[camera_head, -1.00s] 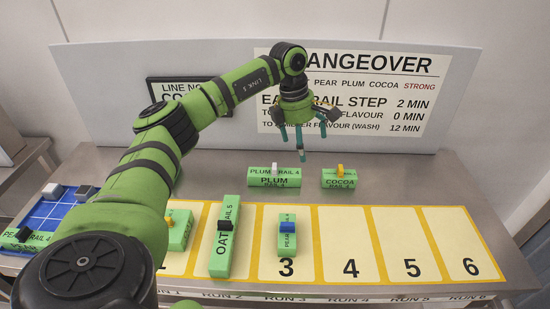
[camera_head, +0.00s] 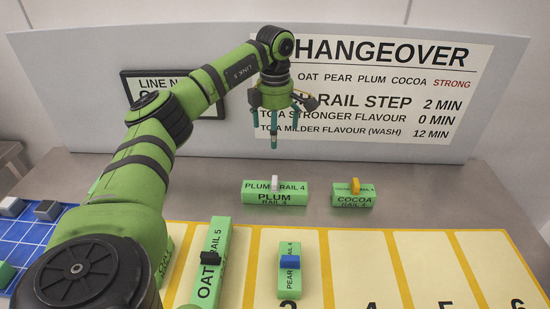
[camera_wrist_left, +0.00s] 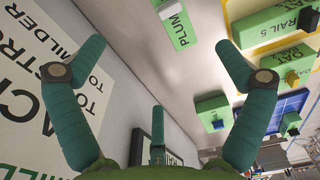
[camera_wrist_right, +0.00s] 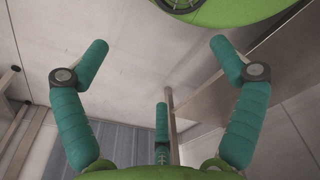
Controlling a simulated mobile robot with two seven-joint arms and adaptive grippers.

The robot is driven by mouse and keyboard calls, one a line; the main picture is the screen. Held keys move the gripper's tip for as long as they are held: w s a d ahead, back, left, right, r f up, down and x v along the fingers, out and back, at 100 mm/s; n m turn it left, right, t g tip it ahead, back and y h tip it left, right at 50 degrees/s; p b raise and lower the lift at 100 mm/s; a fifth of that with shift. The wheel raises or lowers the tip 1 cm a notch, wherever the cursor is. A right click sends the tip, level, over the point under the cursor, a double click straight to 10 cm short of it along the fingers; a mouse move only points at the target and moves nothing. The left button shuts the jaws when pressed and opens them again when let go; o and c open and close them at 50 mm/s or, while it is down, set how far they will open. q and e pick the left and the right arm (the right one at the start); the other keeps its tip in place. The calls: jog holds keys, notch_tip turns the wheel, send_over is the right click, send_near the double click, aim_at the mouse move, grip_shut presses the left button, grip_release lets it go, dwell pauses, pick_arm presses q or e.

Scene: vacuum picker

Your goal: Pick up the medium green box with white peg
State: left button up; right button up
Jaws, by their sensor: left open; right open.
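The green box with a white peg, marked PLUM RAIL 4 (camera_head: 268,198), lies flat on the steel table behind the yellow strip. Part of it shows at the top of the left wrist view (camera_wrist_left: 184,28). My left gripper (camera_head: 273,138) is open and empty, fingers pointing down, in front of the sign board and above the table near the plum box, not touching it. Its spread fingers show in the left wrist view (camera_wrist_left: 160,75). My right gripper (camera_wrist_right: 160,75) is open and empty in the right wrist view and is out of the head view.
A green cocoa box (camera_head: 353,203) with a yellow peg lies right of the plum box. An oat box (camera_head: 211,275) with a black peg and a pear box (camera_head: 290,280) with a blue peg lie on the numbered strip. A blue tray (camera_head: 30,235) is at left. The upright board (camera_head: 170,65) bounds the back.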

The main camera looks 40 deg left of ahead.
pick_arm(q)
jog(key=b, duration=0.5)
send_over(275, 177)
notch_tip(275, 177, down, 6)
jog(key=shift+w+f, duration=0.1)
jog(key=shift+f, duration=0.15)
jog(key=f+b, duration=0.3)
jog(key=f, duration=0.1)
jog(key=f+b, duration=0.2)
jog(key=shift+w+a+b, duration=0.25)
jog(key=shift+b, duration=0.05)
jog(key=shift+s+f, duration=0.1)
jog(key=shift+f, duration=0.05)
jog(key=shift+d+f, duration=0.1)
jog(key=shift+f, duration=0.2)
jog(key=f, duration=0.1)
jog(key=f+p, duration=0.1)
jog(key=f, duration=0.3)
jog(key=shift+s+d+f+p, duration=0.15)
jog(key=shift+s+p, duration=0.15)
jog(key=shift+p, duration=0.1)
jog(key=shift+f, duration=0.4)
pick_arm(e)
notch_tip(275, 177, down, 11)
jog(key=shift+s+d+r, duration=0.15)
jog(key=shift+s, duration=0.1)
pick_arm(q)
jog(key=c, duration=1.4)
